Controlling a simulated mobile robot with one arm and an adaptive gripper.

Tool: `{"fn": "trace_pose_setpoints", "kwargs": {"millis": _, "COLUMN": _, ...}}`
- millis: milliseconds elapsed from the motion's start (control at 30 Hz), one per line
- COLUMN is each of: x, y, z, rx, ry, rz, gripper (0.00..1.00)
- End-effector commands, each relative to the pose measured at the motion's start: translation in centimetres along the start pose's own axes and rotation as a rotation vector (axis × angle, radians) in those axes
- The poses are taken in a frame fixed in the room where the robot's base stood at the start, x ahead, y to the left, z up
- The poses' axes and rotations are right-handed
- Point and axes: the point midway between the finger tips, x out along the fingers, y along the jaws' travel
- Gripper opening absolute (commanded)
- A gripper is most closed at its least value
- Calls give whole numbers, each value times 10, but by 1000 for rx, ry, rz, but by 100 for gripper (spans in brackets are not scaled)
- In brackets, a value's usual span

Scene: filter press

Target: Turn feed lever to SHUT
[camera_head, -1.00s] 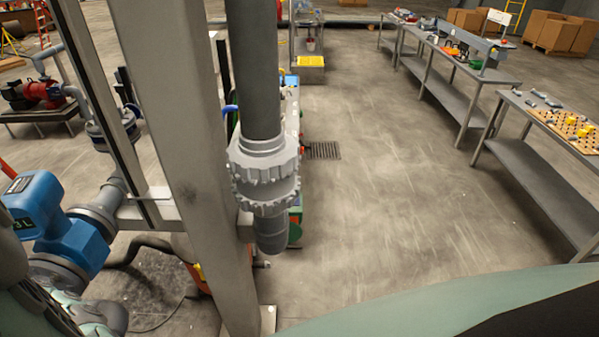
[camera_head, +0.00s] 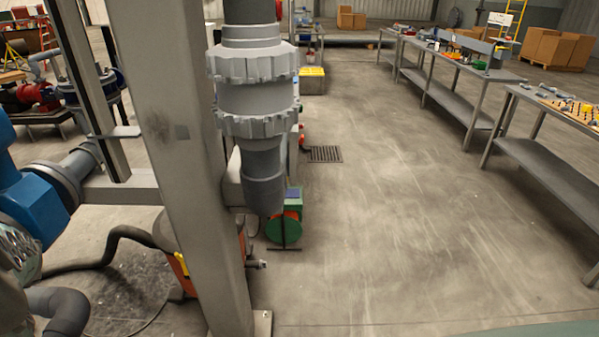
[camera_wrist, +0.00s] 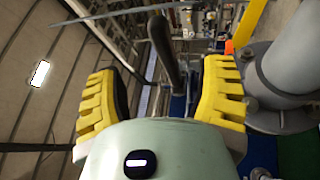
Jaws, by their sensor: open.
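My gripper (camera_wrist: 163,82) shows in the wrist view with its two yellow ribbed fingers spread wide apart. A dark grey bar-like handle (camera_wrist: 163,45), which looks like the feed lever, stands in the gap between the fingers. It seems to lie beyond the fingertips or just between them; I cannot tell the depth, and I see no contact. Its pivot and any SHUT marking are not readable. In the head view the lever and the gripper's fingers cannot be made out. A blue valve or actuator body (camera_head: 32,205) is cut off at the left edge.
A grey steel post (camera_head: 175,150) and a grey pipe coupling (camera_head: 255,95) stand close in front. A thick grey pipe (camera_wrist: 290,65) is right of my gripper. A black hose (camera_head: 110,245) lies at lower left. Open floor (camera_head: 400,220) extends right to the workbenches (camera_head: 550,165).

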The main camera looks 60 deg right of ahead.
Motion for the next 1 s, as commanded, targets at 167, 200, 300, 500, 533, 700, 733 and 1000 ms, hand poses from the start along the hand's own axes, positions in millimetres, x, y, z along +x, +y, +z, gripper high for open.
{"fn": "trace_pose_setpoints", "kwargs": {"millis": 167, "x": 7, "y": -4, "z": 1, "rx": -8, "ry": 5, "rz": -8, "gripper": 69}}
{"fn": "trace_pose_setpoints", "kwargs": {"millis": 200, "x": 12, "y": -4, "z": 1, "rx": -9, "ry": 6, "rz": -6, "gripper": 69}}
{"fn": "trace_pose_setpoints", "kwargs": {"millis": 300, "x": 25, "y": -7, "z": 0, "rx": -7, "ry": 6, "rz": -6, "gripper": 69}}
{"fn": "trace_pose_setpoints", "kwargs": {"millis": 500, "x": 58, "y": -9, "z": 0, "rx": -10, "ry": 7, "rz": -3, "gripper": 69}}
{"fn": "trace_pose_setpoints", "kwargs": {"millis": 533, "x": 62, "y": -9, "z": 0, "rx": -8, "ry": 7, "rz": -4, "gripper": 69}}
{"fn": "trace_pose_setpoints", "kwargs": {"millis": 700, "x": 79, "y": -8, "z": 1, "rx": -7, "ry": 4, "rz": -7, "gripper": 69}}
{"fn": "trace_pose_setpoints", "kwargs": {"millis": 733, "x": 81, "y": -8, "z": 0, "rx": -6, "ry": 4, "rz": -8, "gripper": 69}}
{"fn": "trace_pose_setpoints", "kwargs": {"millis": 1000, "x": 90, "y": -4, "z": 0, "rx": -4, "ry": 4, "rz": -7, "gripper": 69}}
